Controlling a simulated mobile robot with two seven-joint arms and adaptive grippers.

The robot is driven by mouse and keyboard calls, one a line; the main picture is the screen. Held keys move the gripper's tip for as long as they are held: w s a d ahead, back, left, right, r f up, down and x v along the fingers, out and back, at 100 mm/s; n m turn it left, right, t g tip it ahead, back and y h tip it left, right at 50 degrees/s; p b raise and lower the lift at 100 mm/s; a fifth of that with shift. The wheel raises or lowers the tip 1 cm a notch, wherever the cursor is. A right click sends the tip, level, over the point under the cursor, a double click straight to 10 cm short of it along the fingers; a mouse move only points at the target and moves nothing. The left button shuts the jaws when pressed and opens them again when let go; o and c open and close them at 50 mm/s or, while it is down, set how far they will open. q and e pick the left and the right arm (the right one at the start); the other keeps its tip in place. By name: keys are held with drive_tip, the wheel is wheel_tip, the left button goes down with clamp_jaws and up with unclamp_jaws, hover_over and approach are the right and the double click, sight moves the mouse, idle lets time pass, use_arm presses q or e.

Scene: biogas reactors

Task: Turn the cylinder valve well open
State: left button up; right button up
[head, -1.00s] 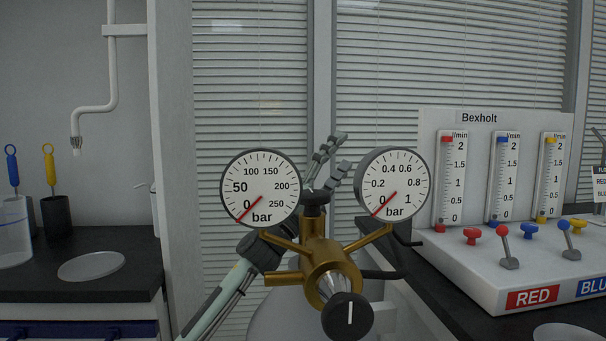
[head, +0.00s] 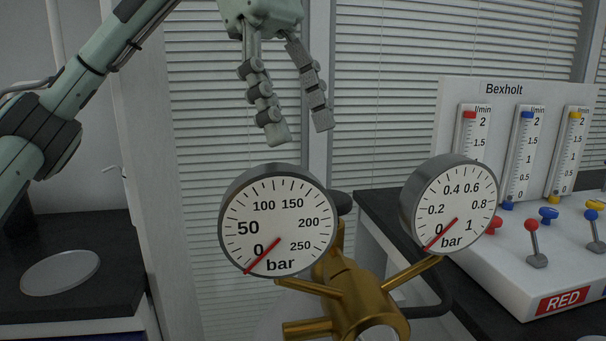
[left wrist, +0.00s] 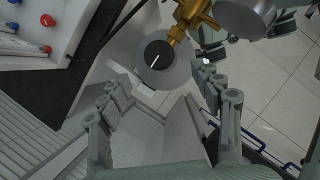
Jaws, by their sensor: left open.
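The cylinder valve knob (left wrist: 158,55) is a round black knob with a white line, seen from above over the grey cylinder (left wrist: 177,77) in the left wrist view. In the head view only a dark part of the knob (head: 342,202) shows behind the gauges. My left gripper (head: 300,133) is open and empty, fingers pointing down, above and behind the left gauge. In the left wrist view the knob lies beyond the fingertips, between them, apart from both. The brass regulator (head: 358,300) carries the high-pressure gauge (head: 278,222) and the low-pressure gauge (head: 452,207); both red needles point at about 0.
The Bexholt flow-meter panel (head: 450,115) with coloured knobs and levers stands on the dark bench at right. A dark bench at left holds a pale disc (head: 60,272). Window blinds are behind. The gauges stand close to the valve.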

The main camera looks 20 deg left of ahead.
use_arm(q)
drive_tip(key=b+x, duration=0.2)
drive_tip(key=x, duration=0.3)
drive_tip(key=shift+f, duration=0.3)
drive_tip(key=shift+x, duration=1)
use_arm(e)
drive_tip(key=shift+d+r, duration=0.2)
drive_tip(key=shift+r, duration=2.25)
use_arm(q)
drive_tip(key=shift+d, duration=0.1)
drive_tip(key=c, duration=1.2)
